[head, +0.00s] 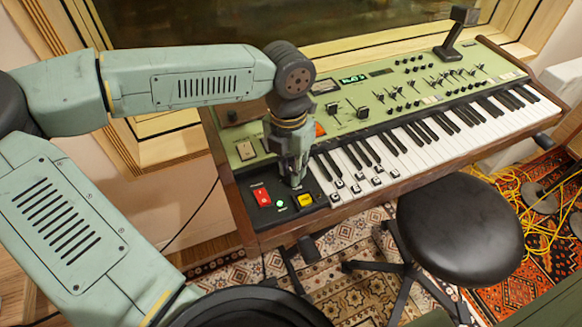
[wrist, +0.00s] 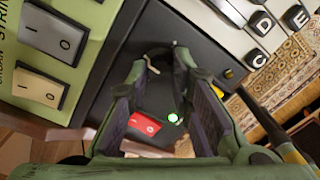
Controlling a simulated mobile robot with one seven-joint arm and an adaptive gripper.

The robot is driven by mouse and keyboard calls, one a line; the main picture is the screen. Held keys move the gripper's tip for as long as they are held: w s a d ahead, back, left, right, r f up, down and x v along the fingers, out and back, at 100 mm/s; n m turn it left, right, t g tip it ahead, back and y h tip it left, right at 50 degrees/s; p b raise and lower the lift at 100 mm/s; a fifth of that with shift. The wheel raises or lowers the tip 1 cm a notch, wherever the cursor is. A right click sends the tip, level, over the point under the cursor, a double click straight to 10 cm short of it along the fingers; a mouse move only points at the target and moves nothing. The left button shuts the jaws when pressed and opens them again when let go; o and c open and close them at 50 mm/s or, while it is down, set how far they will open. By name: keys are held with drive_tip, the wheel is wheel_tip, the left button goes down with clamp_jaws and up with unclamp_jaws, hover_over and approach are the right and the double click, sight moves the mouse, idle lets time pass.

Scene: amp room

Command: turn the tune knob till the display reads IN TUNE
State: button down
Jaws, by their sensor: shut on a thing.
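The green keyboard instrument (head: 405,92) stands under the window. My gripper (head: 295,184) points down at the black control panel at its left end. In the wrist view the two fingertips (wrist: 158,70) are closed in around a small dark knob (wrist: 153,56) with a pale curved edge, a gap showing between the fingers nearer the camera. The fingers mostly hide the knob, so its pointer angle cannot be read. A small display with green characters (head: 354,79) sits on the upper panel. Its text is too small to read.
Beside the knob are a red rocker switch (head: 262,196), a lit green lamp (head: 280,204) and a yellow button (head: 305,200). White keys (head: 440,130) lie to the right. A black stool (head: 465,222) stands in front, and yellow cables (head: 530,235) lie on the rug.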

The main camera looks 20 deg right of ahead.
sight(290, 170)
drive_tip(key=m+b, duration=0.3)
drive_tip(key=shift+f+m, duration=0.2)
drive_tip(key=shift+m, duration=0.1)
drive_tip(key=m+b, duration=0.1)
drive_tip(key=m, duration=0.1)
drive_tip(key=m+b, duration=0.2)
drive_tip(key=m, duration=0.1)
drive_tip(key=shift+w+r, duration=0.1)
drive_tip(key=shift+r, duration=0.1)
drive_tip(key=shift+m, duration=0.3)
drive_tip(key=c, duration=1.4)
unclamp_jaws()
drive_tip(key=shift+c, duration=0.2)
drive_tip(key=shift+r, duration=0.1)
wheel_tip(290, 170, up, 12)
drive_tip(key=shift+w, duration=0.2)
